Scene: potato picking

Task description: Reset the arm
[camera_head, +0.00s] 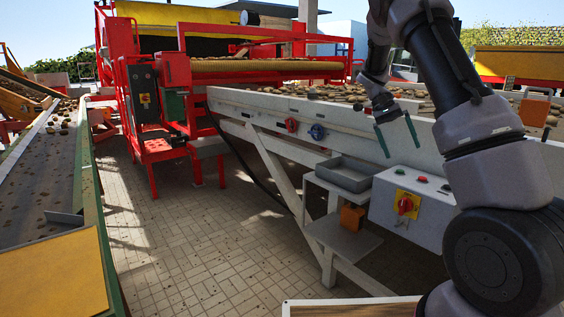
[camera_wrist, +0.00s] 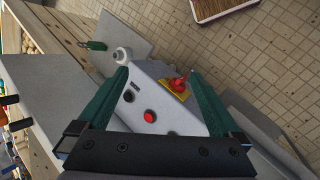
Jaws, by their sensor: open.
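My gripper (camera_head: 396,135) is open and empty, in the air in front of the white side wall of the potato conveyor (camera_head: 262,103). Its two green fingers hang apart above the grey control box (camera_head: 381,209). In the wrist view my gripper (camera_wrist: 165,95) has its fingers spread, with the control box (camera_wrist: 163,95) seen between and beyond them. The box carries a red knob on a yellow plate (camera_wrist: 178,86) and a red button (camera_wrist: 150,116). My arm comes down from the top right of the head view and bends.
A grey tray (camera_head: 345,174) sits on a stand left of the control box. A red machine (camera_head: 150,130) stands behind, and another conveyor (camera_head: 45,165) runs along the left. A wooden-edged crate (camera_head: 350,306) is at the bottom. The tiled floor (camera_head: 190,245) between is open.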

